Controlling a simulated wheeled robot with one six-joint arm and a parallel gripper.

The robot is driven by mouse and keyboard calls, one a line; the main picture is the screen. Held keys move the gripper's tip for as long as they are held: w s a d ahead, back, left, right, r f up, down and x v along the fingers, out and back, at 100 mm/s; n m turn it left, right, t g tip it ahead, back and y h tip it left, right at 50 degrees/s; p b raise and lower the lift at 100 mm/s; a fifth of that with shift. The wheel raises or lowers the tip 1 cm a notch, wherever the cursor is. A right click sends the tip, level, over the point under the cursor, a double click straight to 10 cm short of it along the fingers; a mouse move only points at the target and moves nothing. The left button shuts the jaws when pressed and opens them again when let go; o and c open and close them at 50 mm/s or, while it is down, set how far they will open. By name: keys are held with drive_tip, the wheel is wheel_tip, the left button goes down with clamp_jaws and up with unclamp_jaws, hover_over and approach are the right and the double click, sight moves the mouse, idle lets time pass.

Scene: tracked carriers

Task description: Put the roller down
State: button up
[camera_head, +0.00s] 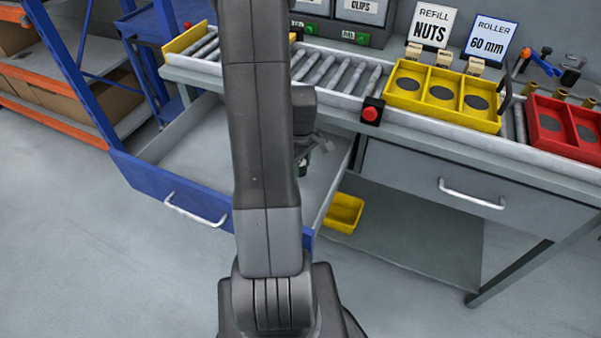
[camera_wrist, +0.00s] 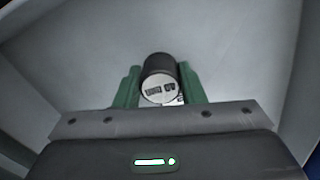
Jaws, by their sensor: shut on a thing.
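The roller (camera_wrist: 159,78) is a short dark cylinder with a pale end face bearing upside-down print, too small to read surely. In the wrist view it sits between the two green fingers of my gripper (camera_wrist: 160,88), which is shut on it. In the head view my gripper (camera_head: 312,150) is over the right part of an open drawer (camera_head: 195,145) with a blue front, partly hidden by my arm. The roller cannot be made out there. The wrist view shows bare grey drawer floor (camera_wrist: 85,60) around the roller. Whether the roller touches it, I cannot tell.
Above the drawer runs a roller conveyor (camera_head: 335,72) with a yellow three-compartment carrier (camera_head: 442,92) and a red carrier (camera_head: 565,128). A red button (camera_head: 371,113) is on the bench edge. A "ROLLER 60 mm" sign (camera_head: 490,38) stands behind. A yellow bin (camera_head: 343,213) is below.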

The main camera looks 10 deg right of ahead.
drive_tip(key=shift+f, duration=1.85)
drive_tip(key=shift+f+b, duration=0.1)
drive_tip(key=shift+b, duration=0.2)
drive_tip(key=shift+f, duration=0.15)
drive_tip(key=o, duration=1.1)
drive_tip(key=shift+c, duration=0.2)
wheel_tip(320, 180, up, 12)
drive_tip(key=shift+r+p, duration=0.25)
drive_tip(key=shift+p, duration=0.6)
